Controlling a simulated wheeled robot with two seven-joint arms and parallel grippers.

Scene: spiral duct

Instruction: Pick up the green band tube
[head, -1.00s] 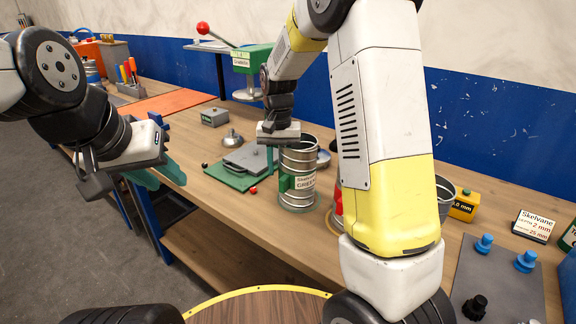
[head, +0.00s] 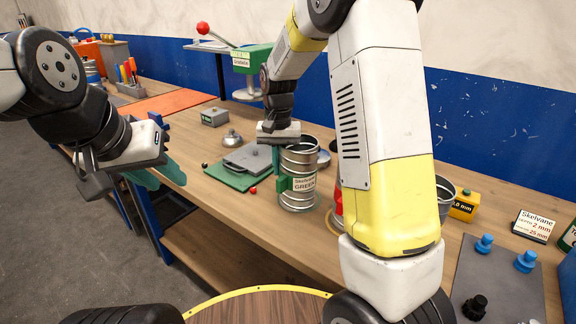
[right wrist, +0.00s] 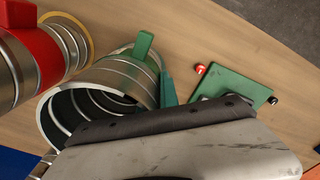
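The green band tube (head: 300,190) is a ribbed metal duct standing on the bench, with a green band tab on its left and a label reading "Skelvane GREEN". My right gripper (head: 279,152) points down at its upper left rim. One teal finger runs down against or just beside the tube's left wall; the other is hidden. In the right wrist view the tube (right wrist: 90,88) shows its open mouth and green tab, with one teal finger (right wrist: 168,90) close along its side. My left gripper (head: 155,172) hangs with teal fingers apart, empty, off the bench's left end.
A green board (head: 228,178) with a grey plate lies left of the tube. A red-banded tube (right wrist: 35,62) stands near it in the right wrist view. A green lever press (head: 252,60) stands behind. A yellow block (head: 465,206) and a sign (head: 533,226) are to the right.

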